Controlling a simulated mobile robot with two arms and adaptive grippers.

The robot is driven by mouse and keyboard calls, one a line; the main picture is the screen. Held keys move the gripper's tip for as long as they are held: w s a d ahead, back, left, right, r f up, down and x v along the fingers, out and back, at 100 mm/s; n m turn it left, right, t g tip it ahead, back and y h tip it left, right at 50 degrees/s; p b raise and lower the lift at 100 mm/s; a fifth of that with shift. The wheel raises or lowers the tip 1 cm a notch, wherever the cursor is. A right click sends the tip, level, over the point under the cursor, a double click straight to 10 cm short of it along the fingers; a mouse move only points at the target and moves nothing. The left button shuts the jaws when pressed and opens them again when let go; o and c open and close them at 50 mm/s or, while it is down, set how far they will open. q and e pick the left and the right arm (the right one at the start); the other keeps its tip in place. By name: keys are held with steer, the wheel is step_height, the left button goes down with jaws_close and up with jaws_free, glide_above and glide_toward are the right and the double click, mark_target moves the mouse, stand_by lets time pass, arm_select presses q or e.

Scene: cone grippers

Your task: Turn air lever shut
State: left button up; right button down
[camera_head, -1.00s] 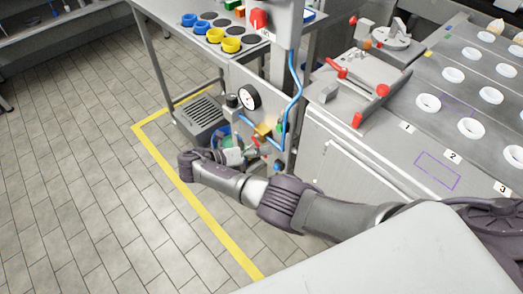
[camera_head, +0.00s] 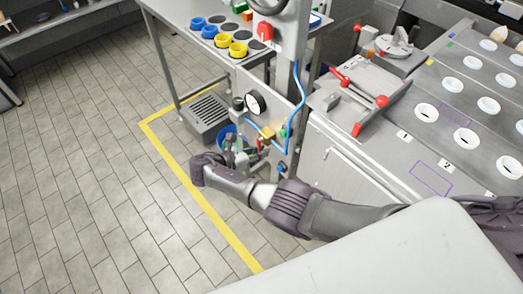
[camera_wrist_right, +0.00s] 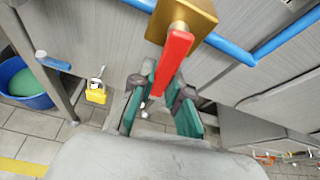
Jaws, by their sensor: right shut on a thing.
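The air lever is a red handle (camera_wrist_right: 172,62) on a brass valve block (camera_wrist_right: 185,16) in the right wrist view. Its free end hangs down between the teal fingers of my right gripper (camera_wrist_right: 162,108), which is shut on it. In the head view the brass valve (camera_head: 267,132) sits on the grey panel below the pressure gauge (camera_head: 255,103). My right gripper (camera_head: 243,152) is at the panel there, small and partly hidden by my wrist. My left gripper is out of view.
A blue hose (camera_head: 298,98) runs down the panel and passes behind the valve in the wrist view (camera_wrist_right: 228,48). A yellow padlock (camera_wrist_right: 96,95) and a blue bucket (camera_wrist_right: 25,84) are at the left. The tiled floor at left is clear.

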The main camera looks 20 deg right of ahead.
steer(key=shift+w+a+m+t, duration=0.1)
steer(key=shift+w+m+t, duration=0.25)
steer(key=shift+m, duration=0.15)
stand_by(0.3)
